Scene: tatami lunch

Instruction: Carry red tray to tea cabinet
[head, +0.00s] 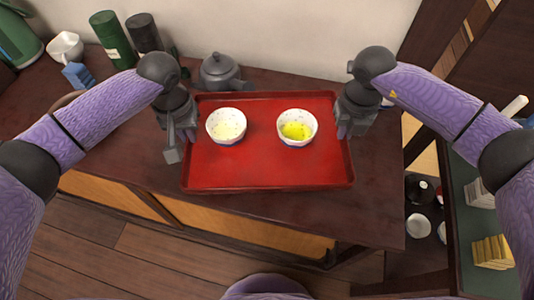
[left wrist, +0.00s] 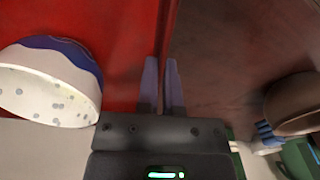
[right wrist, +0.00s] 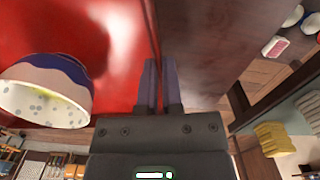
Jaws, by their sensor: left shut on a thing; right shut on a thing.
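The red tray (head: 265,174) is level at the dark wooden cabinet top, with two speckled bowls on it. The left bowl (head: 227,127) holds something pale, and the right bowl (head: 297,128) holds something yellow-green. My left gripper (head: 180,143) is shut on the tray's left rim; its fingers (left wrist: 162,85) straddle the rim in the left wrist view. My right gripper (head: 346,127) is shut on the right rim; its fingers (right wrist: 161,85) straddle it in the right wrist view. I cannot tell whether the tray touches the top beneath it.
A grey teapot (head: 220,72) stands behind the tray near the wall. A green canister (head: 112,38), dark canister (head: 144,34), white pouring bowl (head: 65,47) and blue item (head: 77,75) stand at the back left. Shelves at right hold a yellow stack (head: 492,252).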

